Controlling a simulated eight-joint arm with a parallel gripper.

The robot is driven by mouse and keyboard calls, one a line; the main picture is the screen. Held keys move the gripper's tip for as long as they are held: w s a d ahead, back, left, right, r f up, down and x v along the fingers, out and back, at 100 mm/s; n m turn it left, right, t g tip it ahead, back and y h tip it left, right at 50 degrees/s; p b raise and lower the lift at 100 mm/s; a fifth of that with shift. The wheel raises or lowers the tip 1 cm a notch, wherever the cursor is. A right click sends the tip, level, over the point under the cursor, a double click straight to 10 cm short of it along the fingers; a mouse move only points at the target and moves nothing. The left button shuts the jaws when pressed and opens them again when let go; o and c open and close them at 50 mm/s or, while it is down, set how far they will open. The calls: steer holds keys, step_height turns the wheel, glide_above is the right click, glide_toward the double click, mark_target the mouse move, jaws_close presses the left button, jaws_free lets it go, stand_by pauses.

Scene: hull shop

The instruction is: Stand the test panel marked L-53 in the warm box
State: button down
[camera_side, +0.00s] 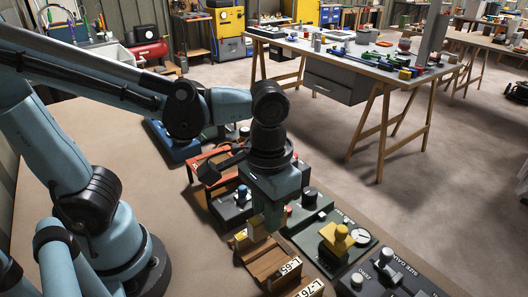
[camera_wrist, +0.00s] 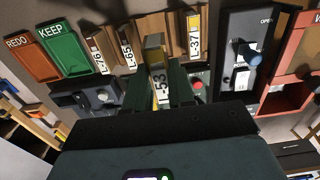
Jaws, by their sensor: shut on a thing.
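The test panel marked L-53 (camera_wrist: 162,88) is between the fingers of my gripper (camera_wrist: 166,92) in the wrist view, its label facing the camera. In the side view my gripper (camera_side: 272,195) points down over the wooden rack (camera_side: 262,262). I cannot tell whether the panel's lower end is clear of the rack. Panels marked L-65 (camera_wrist: 126,52) and L-76 (camera_wrist: 98,55) stand to its left in the wrist view, and L-37 (camera_wrist: 194,42) to its right. An orange-red box (camera_wrist: 284,98) lies at the right; its marking is cut off after a "W".
A dark unit marked OPEN (camera_wrist: 236,78) with a blue knob stands between the rack and the orange-red box. Trays marked KEEP (camera_wrist: 58,45) and REDO (camera_wrist: 28,58) lie at the left. A size gauge (camera_side: 385,277) and a yellow-topped device (camera_side: 337,240) crowd the bench front.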

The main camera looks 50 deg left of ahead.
step_height(320, 180, up, 4)
steer(key=shift+f, duration=0.1)
steer(key=w+a, duration=0.8)
steer(key=a, duration=0.5)
steer(key=w+a, duration=0.7)
steer(key=a, duration=0.6)
steer(key=shift+w+d+f, duration=0.1)
steer(key=shift+d+f, duration=0.05)
steer(key=shift+f, duration=2.75)
steer(key=shift+d+f, duration=0.1)
steer(key=shift+f, duration=2.75)
steer(key=shift+f, duration=0.5)
steer(key=c, duration=0.9)
jaws_free()
steer(key=shift+r, duration=0.1)
